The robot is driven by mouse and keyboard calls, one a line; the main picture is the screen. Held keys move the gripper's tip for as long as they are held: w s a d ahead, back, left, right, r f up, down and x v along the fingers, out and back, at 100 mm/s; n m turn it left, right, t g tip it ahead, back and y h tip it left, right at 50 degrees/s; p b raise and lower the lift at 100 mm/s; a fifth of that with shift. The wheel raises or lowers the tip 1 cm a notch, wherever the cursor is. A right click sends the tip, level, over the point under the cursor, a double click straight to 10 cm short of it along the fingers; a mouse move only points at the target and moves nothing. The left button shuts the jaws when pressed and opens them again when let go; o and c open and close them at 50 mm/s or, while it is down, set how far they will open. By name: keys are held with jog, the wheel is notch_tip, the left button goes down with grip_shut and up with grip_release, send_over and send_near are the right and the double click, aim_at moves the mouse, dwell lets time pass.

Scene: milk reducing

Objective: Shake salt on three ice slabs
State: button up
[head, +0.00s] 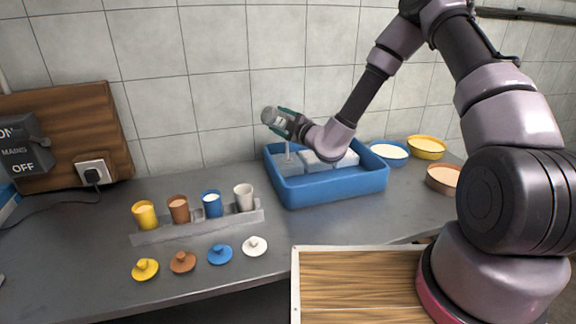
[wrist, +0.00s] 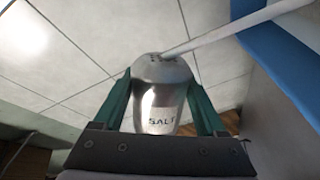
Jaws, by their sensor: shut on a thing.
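My gripper (head: 286,122) is shut on a metal shaker (head: 269,115), held tilted above the left end of the blue tray (head: 335,191). In the wrist view the shaker (wrist: 162,88), labelled SALT, sits between the green fingers, and a white stream (wrist: 235,28) leaves its holed top. In the head view a thin pale stream (head: 287,147) falls to the left ice slab (head: 288,165), which looks greyer and clearer. The middle slab (head: 318,161) and right slab (head: 347,159) look whiter on top.
A tiled wall is close behind.

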notch_tip(320, 180, down, 3)
jog(key=shift+r, duration=1.85)
jog(key=shift+f, duration=1.75)
jog(key=w+d, duration=0.3)
jog(key=d, duration=0.7)
jog(key=shift+w+d, duration=0.15)
jog(key=shift+w, duration=0.05)
